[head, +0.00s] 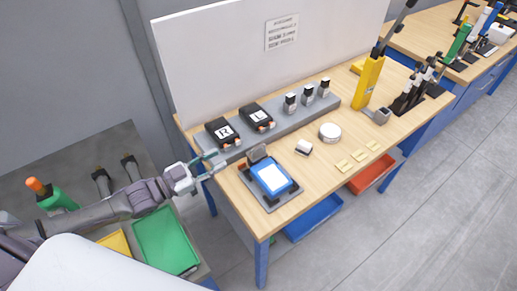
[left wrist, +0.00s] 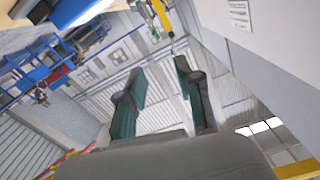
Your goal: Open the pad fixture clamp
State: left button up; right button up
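The pad fixture (head: 287,201) is a grey plate at the near left part of the wooden bench. A blue pad (head: 289,184) with a white top lies on it. The clamp (head: 257,153) looks like a dark grey flap at the fixture's back left edge; its exact position is too small to tell. My left gripper (head: 217,164) is just left of the fixture, over the bench's left edge, apart from the clamp. In the left wrist view its two teal fingers (left wrist: 161,72) are spread with nothing between them. My right gripper is not in view.
A white puck (head: 330,131) and small yellow pieces (head: 358,157) lie to the right. A yellow stand (head: 368,82) is farther back. A green tray (head: 166,241) is below my left arm.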

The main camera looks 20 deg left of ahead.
aim_at(256, 148)
pick_arm(q)
jog(key=w+d+f, duration=0.1)
jog(key=w+d, duration=0.1)
jog(key=w, duration=0.1)
jog(key=w+d+f, duration=0.1)
jog(key=w+d, duration=0.2)
jog(key=w, duration=0.1)
jog(key=w+d+f, duration=0.2)
jog(key=w, duration=0.1)
jog(key=shift+w+d, duration=0.15)
jog(key=shift+d, duration=0.15)
jog(key=shift+w+d+f, duration=0.1)
jog(key=shift+w+d, duration=0.3)
jog(key=shift+w, duration=0.15)
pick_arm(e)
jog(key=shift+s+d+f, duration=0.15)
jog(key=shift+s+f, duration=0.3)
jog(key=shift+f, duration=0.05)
pick_arm(q)
jog(key=shift+c, duration=0.3)
grip_shut()
